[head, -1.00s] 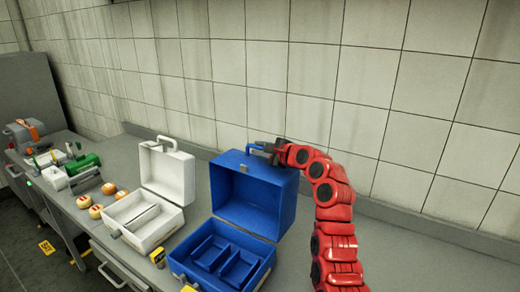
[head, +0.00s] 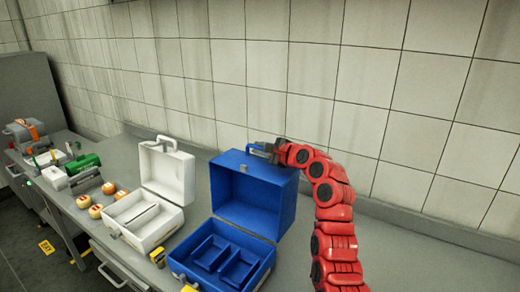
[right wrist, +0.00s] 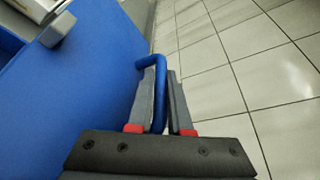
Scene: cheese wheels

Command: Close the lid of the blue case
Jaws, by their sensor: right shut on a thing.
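The blue case stands open on the grey counter, its base (head: 226,262) at the bottom of the head view with empty compartments inside. Its lid (head: 253,197) stands up at the back of the base. My right gripper (head: 262,149) is at the top edge of the lid, at its handle. In the right wrist view, my right gripper (right wrist: 161,95) is shut on the blue handle (right wrist: 154,62), which passes between the two fingers. The lid's blue face (right wrist: 85,85) fills the left of that view. My left gripper is not in view.
A white case (head: 145,215) stands open to the left of the blue one. Several small round cheeses (head: 96,211) lie farther left, near a green and grey device (head: 83,168). A tiled wall (head: 300,75) runs close behind the lid. The counter right of the blue case is clear.

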